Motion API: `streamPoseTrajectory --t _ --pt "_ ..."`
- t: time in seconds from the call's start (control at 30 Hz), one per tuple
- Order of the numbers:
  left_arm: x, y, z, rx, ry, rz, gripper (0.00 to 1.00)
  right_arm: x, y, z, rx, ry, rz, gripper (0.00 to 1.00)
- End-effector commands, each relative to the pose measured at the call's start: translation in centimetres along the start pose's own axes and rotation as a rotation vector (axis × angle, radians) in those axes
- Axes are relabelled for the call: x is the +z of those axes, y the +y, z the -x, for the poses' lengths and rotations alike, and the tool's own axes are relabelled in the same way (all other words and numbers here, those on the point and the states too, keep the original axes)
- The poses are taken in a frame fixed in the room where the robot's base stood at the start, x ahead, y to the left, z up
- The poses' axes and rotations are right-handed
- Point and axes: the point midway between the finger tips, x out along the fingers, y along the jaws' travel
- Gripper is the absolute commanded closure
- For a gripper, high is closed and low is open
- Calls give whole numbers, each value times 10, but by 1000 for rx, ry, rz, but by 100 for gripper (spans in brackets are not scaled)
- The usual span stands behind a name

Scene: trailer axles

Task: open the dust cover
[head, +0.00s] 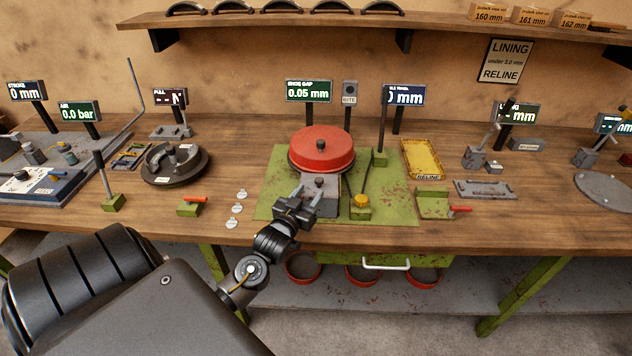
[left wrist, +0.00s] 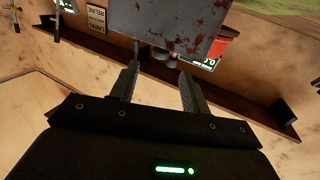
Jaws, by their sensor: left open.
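A grey hinged-looking plate (head: 325,202) with a small dark knob (head: 320,181) lies in front of the red drum (head: 322,148) on the green base; it looks like the dust cover and appears down. In the left wrist view a grey, rust-flecked plate (left wrist: 175,22) fills the top, with the dark knob (left wrist: 163,56) below it. My left gripper (head: 312,194) is at the near side of the plate, close to the knob. In the left wrist view its open fingers (left wrist: 158,76) point at the knob, one on either side; contact cannot be told. My right gripper is not in view.
A yellow-capped green block (head: 361,204) and a lever stand right of the plate. A yellow tray (head: 422,158) is farther right. A dark brake part (head: 174,165) sits left. Display posts stand behind. The bench's front edge (head: 400,244) is just below my gripper.

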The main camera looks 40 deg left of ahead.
Motion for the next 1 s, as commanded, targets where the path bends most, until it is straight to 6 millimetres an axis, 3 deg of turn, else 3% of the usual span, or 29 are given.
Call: streamPoseTrajectory --t 0.1,0.3,0.7,1.0 --pt "-3 0 -22 0 0 0 53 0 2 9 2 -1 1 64" --pt "-1 0 -45 0 -1 0 53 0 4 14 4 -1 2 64" --pt "1 0 -52 0 -1 0 53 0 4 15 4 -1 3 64" --pt "1 0 -52 0 -1 0 93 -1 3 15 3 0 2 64"
